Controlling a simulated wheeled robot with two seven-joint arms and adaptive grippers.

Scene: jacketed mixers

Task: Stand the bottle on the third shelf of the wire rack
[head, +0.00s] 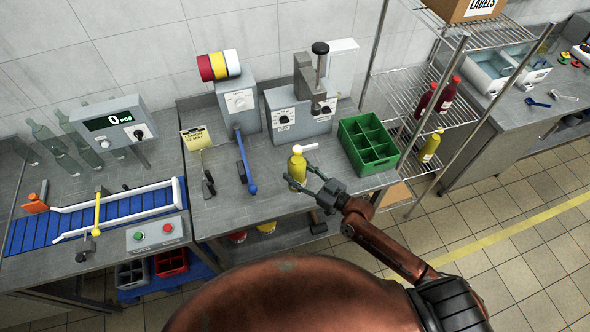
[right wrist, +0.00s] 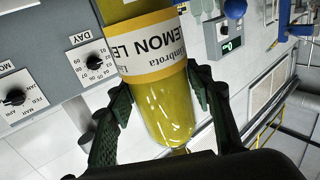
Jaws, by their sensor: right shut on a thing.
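The bottle (head: 297,168) is yellow with a yellow cap and stands upright over the middle bench, left of the green crate. My right gripper (head: 309,179) is shut on it from the right. The right wrist view shows the bottle (right wrist: 155,85) with its lemon label between the two dark fingers (right wrist: 155,112). I cannot tell whether its base touches the bench. The wire rack (head: 397,84) stands to the right of the bench. My left gripper is out of view.
The green divided crate (head: 369,143) sits between the held bottle and the rack. A grey machine with dials (head: 300,113) stands behind the bottle. A labels box (head: 470,9) is on the rack's upper shelf.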

